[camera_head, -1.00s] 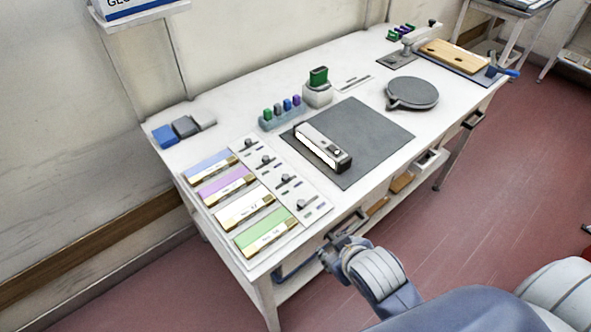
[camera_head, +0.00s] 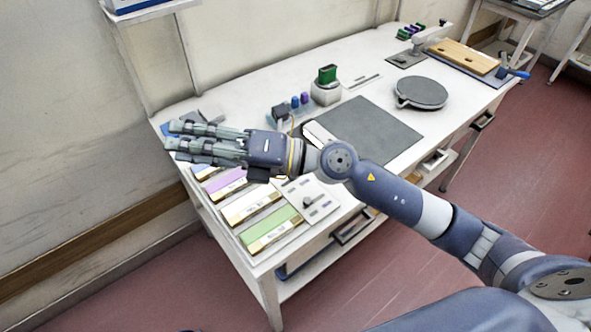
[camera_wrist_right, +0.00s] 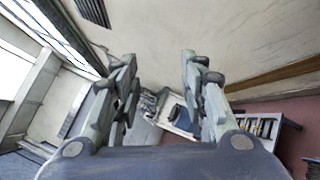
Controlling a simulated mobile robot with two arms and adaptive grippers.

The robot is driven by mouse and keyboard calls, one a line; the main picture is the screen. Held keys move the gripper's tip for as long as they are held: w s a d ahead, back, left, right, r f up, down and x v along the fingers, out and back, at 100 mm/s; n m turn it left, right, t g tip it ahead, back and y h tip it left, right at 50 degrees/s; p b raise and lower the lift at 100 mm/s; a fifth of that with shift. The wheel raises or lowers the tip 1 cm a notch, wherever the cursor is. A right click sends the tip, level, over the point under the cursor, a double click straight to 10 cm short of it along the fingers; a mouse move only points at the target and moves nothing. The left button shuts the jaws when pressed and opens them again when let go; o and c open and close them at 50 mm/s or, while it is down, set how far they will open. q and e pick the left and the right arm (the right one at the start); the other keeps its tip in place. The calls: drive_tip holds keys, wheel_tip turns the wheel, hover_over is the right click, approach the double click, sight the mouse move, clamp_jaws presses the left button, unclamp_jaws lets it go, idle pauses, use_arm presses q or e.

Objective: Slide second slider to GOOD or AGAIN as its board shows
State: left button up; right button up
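The slider panel (camera_head: 322,212) lies on the bench beside a row of coloured boards. One slider knob (camera_head: 308,202) shows near its front end; the other sliders, including the second, are hidden or mostly covered by my right arm. My right gripper (camera_head: 174,136) is open and empty above the bench's left end, pointing left. Its spread fingers show in the right wrist view (camera_wrist_right: 158,100). My left gripper is out of view.
A dark mat (camera_head: 378,135) holds a pale device (camera_head: 318,132) partly behind my wrist. A small block rack (camera_head: 290,108), a white stand with a green block (camera_head: 327,90) and a round grey plate (camera_head: 421,92) stand farther along. A wall borders the bench's back.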

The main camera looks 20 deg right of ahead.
wheel_tip(320, 180, down, 7)
drive_tip(key=d+n+g+h, duration=0.1)
drive_tip(key=n+g+h, duration=0.3)
drive_tip(key=n, duration=0.1)
drive_tip(key=w+d+f+h, duration=0.2)
drive_tip(key=d+f+h, duration=0.15)
drive_tip(key=d, duration=0.35)
drive_tip(key=w+d+f+n+h, duration=0.1)
drive_tip(key=w+d+f+h, duration=0.2)
drive_tip(key=d, duration=0.5)
drive_tip(key=w+d+f+h, duration=0.2)
drive_tip(key=d+h, duration=0.3)
drive_tip(key=d, duration=0.2)
drive_tip(key=p+x, duration=0.2)
drive_tip(key=x, duration=0.7)
drive_tip(key=shift+w+d+f, duration=0.15)
drive_tip(key=shift+w+f, duration=0.05)
drive_tip(key=shift+w+f+p, duration=0.2)
drive_tip(key=shift+f+p, duration=0.1)
drive_tip(key=shift+f, duration=0.4)
clamp_jaws()
